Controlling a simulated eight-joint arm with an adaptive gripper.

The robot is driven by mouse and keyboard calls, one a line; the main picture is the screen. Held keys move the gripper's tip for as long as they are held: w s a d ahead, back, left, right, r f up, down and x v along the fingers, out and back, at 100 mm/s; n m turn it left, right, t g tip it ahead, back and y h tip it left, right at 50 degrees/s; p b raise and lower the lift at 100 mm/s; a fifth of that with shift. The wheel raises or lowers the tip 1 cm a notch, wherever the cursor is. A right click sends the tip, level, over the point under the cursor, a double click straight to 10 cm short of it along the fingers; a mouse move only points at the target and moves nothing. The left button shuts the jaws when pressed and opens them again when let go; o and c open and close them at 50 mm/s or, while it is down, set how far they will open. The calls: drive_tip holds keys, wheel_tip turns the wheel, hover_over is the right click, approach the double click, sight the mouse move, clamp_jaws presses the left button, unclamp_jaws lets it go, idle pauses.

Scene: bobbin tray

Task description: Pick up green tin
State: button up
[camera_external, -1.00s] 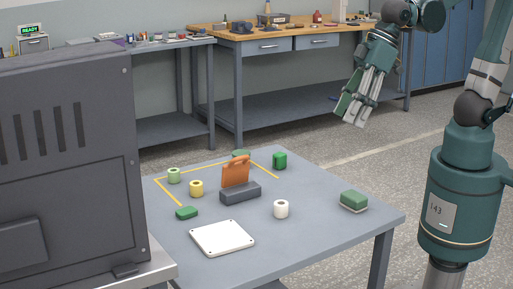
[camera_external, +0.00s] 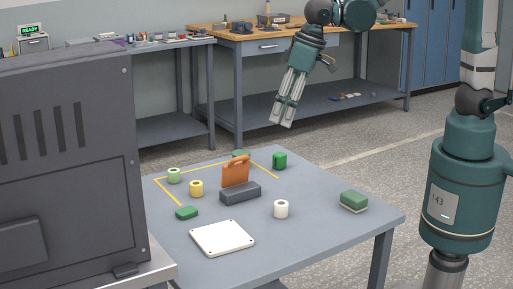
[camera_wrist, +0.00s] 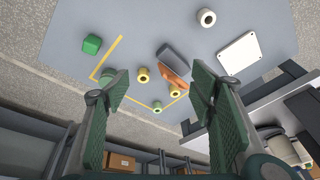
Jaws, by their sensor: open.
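A low, round green piece, which looks like the green tin (camera_external: 240,154), sits at the back of the table, partly hidden behind an upright orange plate (camera_external: 235,172). In the wrist view the green tin (camera_wrist: 116,75) shows beside my left finger, partly covered by it. An upright green block (camera_external: 279,160) stands to its right, outside the yellow line; it also shows in the wrist view (camera_wrist: 92,44). My gripper (camera_external: 281,123) is open and empty, in the air beyond and above the table's back edge. Its two fingers frame the wrist view (camera_wrist: 160,85).
The orange plate stands in a dark grey holder (camera_external: 240,193). Light green (camera_external: 173,175), yellow (camera_external: 196,188) and white (camera_external: 281,209) bobbins stand around it. A small green piece (camera_external: 186,212), a white plate (camera_external: 222,237) and a green sponge-like block (camera_external: 353,201) lie nearer.

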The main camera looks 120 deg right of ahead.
drive_tip(key=w+d+f+m+g+p, duration=0.1)
drive_tip(key=d+f+m, duration=0.15)
drive_tip(key=d, duration=0.35)
drive_tip(key=w+d+f+m+p, duration=0.1)
drive_tip(key=d+f, duration=0.2)
drive_tip(key=d, duration=0.3)
drive_tip(key=m+g+p, duration=0.1)
drive_tip(key=m+p, duration=0.1)
hover_over(241, 152)
drive_tip(key=a, duration=0.2)
wheel_tip(241, 152, down, 7)
drive_tip(key=shift+w+d, duration=0.1)
drive_tip(key=shift+s+d+f+m+g, duration=0.2)
drive_tip(key=shift+d+f+m+g, duration=0.1)
drive_tip(key=shift+d+f+m, duration=0.1)
drive_tip(key=shift+f, duration=0.15)
drive_tip(key=shift+d+f+b, duration=0.15)
drive_tip(key=shift+f+b, duration=0.25)
drive_tip(key=shift+f, duration=0.75)
drive_tip(key=shift+f, duration=0.1)
drive_tip(key=shift+w+d+f+b, duration=0.15)
drive_tip(key=shift+f+b, duration=0.2)
drive_tip(key=shift+f, duration=0.9)
drive_tip(key=shift+d+f+b, duration=0.1)
drive_tip(key=shift+f+b, duration=0.25)
drive_tip(key=shift+f, duration=0.9)
